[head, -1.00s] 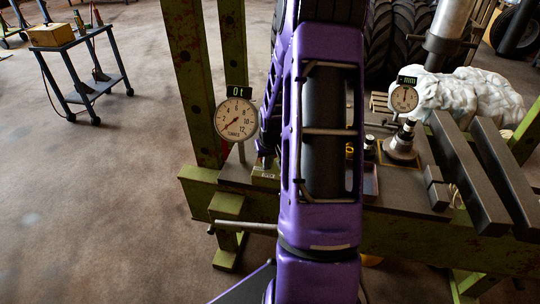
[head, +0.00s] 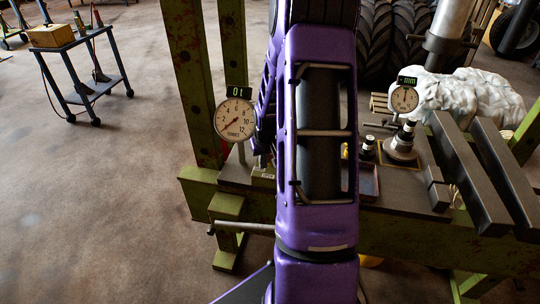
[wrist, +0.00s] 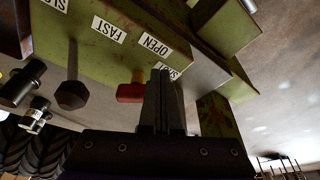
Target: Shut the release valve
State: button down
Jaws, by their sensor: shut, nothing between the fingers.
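In the wrist view, the release valve appears to be the red lever (wrist: 130,92) on the green pump body (wrist: 95,50), beside the OPEN label (wrist: 154,46). A second label starting with S (wrist: 173,73) is partly covered by my fingers. My gripper (wrist: 162,72) is shut and empty, just right of the red lever, its fingertips close to the labelled face. I cannot tell whether it touches the lever.
A dark rod with a hexagonal end (wrist: 71,94) hangs left of the lever, near the FAST label (wrist: 109,30). In the head view, a dial gauge (head: 236,119) reading 0 t stands left of my arm. Heavy steel bars (head: 465,170) lie right.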

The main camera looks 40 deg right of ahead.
jog(key=shift+w+a, duration=0.1)
jog(key=shift+w, duration=0.8)
dwell(0.4)
jog(key=shift+s+a, duration=0.1)
jog(key=shift+s, duration=0.4)
jog(key=shift+r, duration=0.15)
notch_tip(320, 180, up, 6)
jog(key=p, duration=0.3)
jog(key=shift+p, duration=0.35)
